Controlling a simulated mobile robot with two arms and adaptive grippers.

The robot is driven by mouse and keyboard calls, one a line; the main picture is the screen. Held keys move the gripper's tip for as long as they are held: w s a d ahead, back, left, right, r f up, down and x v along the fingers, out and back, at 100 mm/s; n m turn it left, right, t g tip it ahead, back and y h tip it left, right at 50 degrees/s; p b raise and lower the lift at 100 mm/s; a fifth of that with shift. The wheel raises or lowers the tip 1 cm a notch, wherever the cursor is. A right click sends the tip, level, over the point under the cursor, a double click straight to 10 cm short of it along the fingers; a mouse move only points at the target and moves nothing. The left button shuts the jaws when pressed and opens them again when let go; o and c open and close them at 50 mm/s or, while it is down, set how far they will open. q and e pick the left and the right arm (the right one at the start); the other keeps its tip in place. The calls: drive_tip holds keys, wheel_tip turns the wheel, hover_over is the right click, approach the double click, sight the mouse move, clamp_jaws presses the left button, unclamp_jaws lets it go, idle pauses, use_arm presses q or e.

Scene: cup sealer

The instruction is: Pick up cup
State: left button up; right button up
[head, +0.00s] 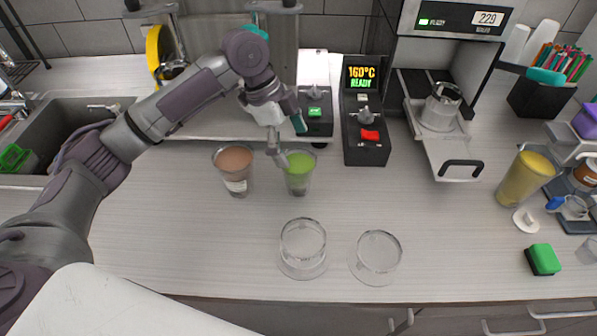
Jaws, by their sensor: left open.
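A clear cup with a green drink (299,178) stands on the counter, left of the middle. A clear cup with a brown drink and a label (233,178) stands to its left. My left gripper (287,141) is open, pointing down just above and behind the green cup's rim. One finger overlaps the rim in the picture, and I cannot tell whether it touches. A cup with a yellow drink (525,178) stands at the right. A clear empty cup (440,108) sits in the sealer's holder. My right gripper is not in view.
Two clear lids or dishes, a left one (303,246) and a right one (377,256), lie near the front edge. Control boxes (366,132) and the sealer (460,62) stand behind. A green sponge (543,260) lies at right. A sink (62,125) is at left.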

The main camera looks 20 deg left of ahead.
sight(295, 159)
use_arm(q)
drive_tip(key=p+x, duration=0.1)
drive_tip(key=x, duration=0.1)
drive_tip(key=s+x, duration=0.1)
drive_tip(key=x, duration=0.1)
drive_tip(key=shift+f+p, duration=0.2)
drive_tip(key=shift+p, duration=0.2)
drive_tip(key=shift+w+f, duration=0.15)
drive_tip(key=shift+f, duration=0.2)
drive_tip(key=shift+r, duration=0.1)
drive_tip(key=c, duration=1.4)
